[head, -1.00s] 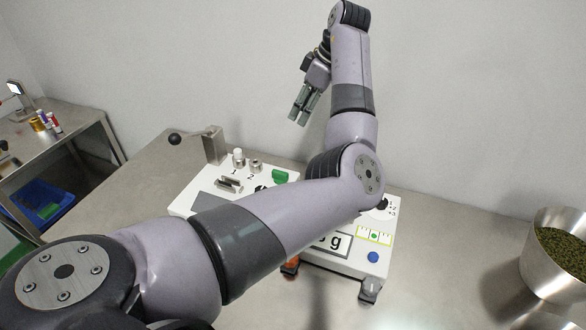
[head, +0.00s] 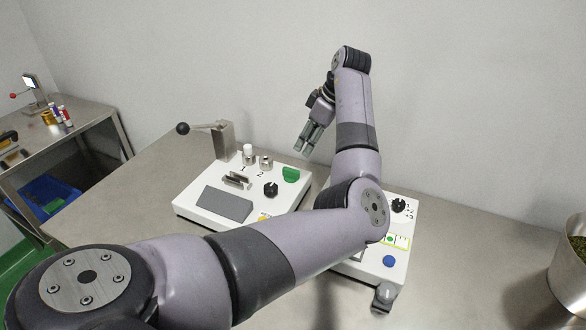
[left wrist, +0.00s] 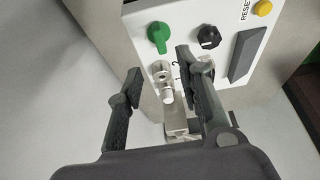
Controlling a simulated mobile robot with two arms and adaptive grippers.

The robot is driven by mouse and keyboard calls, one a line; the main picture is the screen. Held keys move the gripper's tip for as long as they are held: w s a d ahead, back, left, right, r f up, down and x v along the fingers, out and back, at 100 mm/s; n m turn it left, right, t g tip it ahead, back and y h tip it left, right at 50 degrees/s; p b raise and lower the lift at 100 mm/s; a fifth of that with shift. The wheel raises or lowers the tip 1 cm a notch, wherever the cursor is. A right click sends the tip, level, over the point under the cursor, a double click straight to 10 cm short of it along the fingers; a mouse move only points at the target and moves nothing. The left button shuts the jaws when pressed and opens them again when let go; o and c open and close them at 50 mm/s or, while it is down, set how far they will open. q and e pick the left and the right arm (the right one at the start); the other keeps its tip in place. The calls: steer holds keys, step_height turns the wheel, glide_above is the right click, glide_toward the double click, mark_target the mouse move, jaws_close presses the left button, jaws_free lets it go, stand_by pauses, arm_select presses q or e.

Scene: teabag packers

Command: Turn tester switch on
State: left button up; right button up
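The tester is a white box (head: 183,205) with a green rotary switch (head: 291,175) at its back right corner and a black knob (head: 271,190) in front of that. In the left wrist view the green switch (left wrist: 158,36) lies just beyond the fingertips, beside the black knob (left wrist: 208,37). My left gripper (head: 308,142) is above and behind the green switch in the head view, pointing down, apart from it. Its two fingers (left wrist: 158,62) are spread and empty in the left wrist view. My right gripper is not in view.
Metal posts (head: 266,162) and a lever with a black ball (head: 183,129) rise from the tester's back. A second white device (head: 400,235) with a dial and blue button stands at right, partly hidden by my arm. A steel pot (head: 568,275) is far right. Bare table lies between.

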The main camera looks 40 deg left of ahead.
mark_target(292, 170)
arm_select(q)
steer(key=x, duration=1.1)
steer(key=shift+a+f+p, duration=0.2)
steer(key=shift+f+p, duration=0.1)
steer(key=shift+c, duration=0.2)
jaws_close()
